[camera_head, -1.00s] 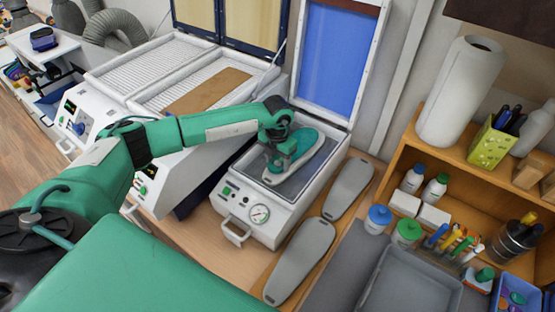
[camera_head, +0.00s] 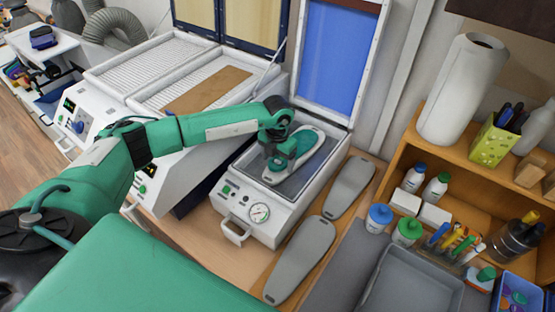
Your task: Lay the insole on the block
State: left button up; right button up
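A grey and teal insole (camera_head: 312,158) lies in the open press box (camera_head: 288,208), over its dark bed. Any block under the insole is hidden, and I cannot tell whether the insole touches it. My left gripper (camera_head: 279,162) is over the near left part of the insole. Its fingertips are small and dark against the insole, so I cannot tell whether they are open or shut on it. My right gripper is not in view.
The press lid with a blue membrane (camera_head: 338,55) stands open behind. Two grey sole-shaped plates (camera_head: 300,260) (camera_head: 350,187) lie right of the press. A heater with a brown sheet (camera_head: 207,90) stands left. A shelf (camera_head: 470,190) with bottles and a grey tray (camera_head: 410,285) are at right.

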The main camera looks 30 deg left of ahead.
pick_arm(q)
jog(key=shift+r+b, duration=0.45)
jog(key=shift+r, duration=0.1)
notch_tip(320, 180, up, 13)
jog(key=b, duration=0.5)
jog(key=shift+f, duration=0.15)
